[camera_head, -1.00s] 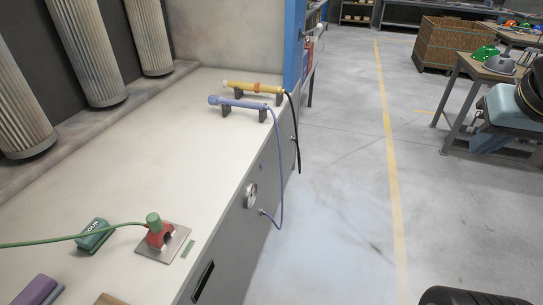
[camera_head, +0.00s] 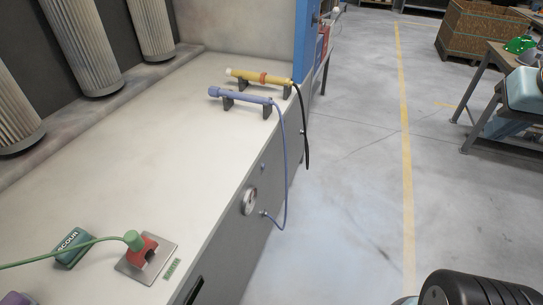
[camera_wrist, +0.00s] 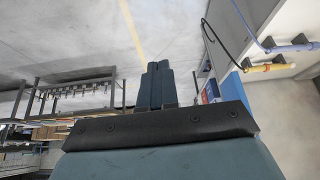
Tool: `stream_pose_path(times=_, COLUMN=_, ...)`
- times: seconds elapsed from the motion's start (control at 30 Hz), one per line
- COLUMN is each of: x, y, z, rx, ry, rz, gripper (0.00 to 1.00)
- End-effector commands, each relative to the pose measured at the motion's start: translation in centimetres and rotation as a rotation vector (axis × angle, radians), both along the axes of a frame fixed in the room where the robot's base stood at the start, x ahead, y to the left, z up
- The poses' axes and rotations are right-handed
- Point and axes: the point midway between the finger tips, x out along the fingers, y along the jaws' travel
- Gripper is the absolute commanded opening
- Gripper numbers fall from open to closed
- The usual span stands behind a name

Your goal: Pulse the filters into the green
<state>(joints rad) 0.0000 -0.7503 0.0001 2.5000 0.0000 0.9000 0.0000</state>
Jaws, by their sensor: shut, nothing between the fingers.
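Three pale pleated filters hang over the bench; the middle filter (camera_head: 88,48) and right filter (camera_head: 152,27) show well, and the left filter (camera_head: 18,115) is partly cut off. A blue wand (camera_head: 240,96) with a blue hose and a yellow wand (camera_head: 258,77) with a black hose rest on dark stands. Both also show in the wrist view, blue (camera_wrist: 293,47) and yellow (camera_wrist: 270,67). A round gauge (camera_head: 249,201) sits on the bench front; its reading is too small to tell. My gripper (camera_wrist: 158,68) is shut and empty, apart from the wands.
A red fitting with a green cap (camera_head: 142,250) stands on a metal plate with a green hose, beside a green block (camera_head: 72,248). The bench top (camera_head: 165,140) is otherwise mostly clear. A wooden crate (camera_head: 482,32) and a worktable stand right; the floor (camera_head: 350,190) between is free.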

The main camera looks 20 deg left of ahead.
Motion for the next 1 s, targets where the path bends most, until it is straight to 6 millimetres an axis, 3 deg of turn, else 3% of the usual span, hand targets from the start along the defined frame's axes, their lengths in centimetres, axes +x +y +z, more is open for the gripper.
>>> stream_pose_path(times=0.17, x=0.5, y=0.1, z=0.0, rx=-0.002, ry=-0.003, rz=0.007, gripper=0.0)
stream_pose_path(times=0.27, x=2.1, y=0.4, z=-0.3, rx=-0.007, ry=-0.015, rz=0.028, gripper=0.0)
stream_pose_path(times=0.67, x=14.0, y=3.7, z=-3.8, rx=-0.051, ry=-0.138, rz=0.188, gripper=0.0)
stream_pose_path(times=1.0, x=22.9, y=8.6, z=-9.0, rx=-0.085, ry=-0.258, rz=0.338, gripper=0.0)
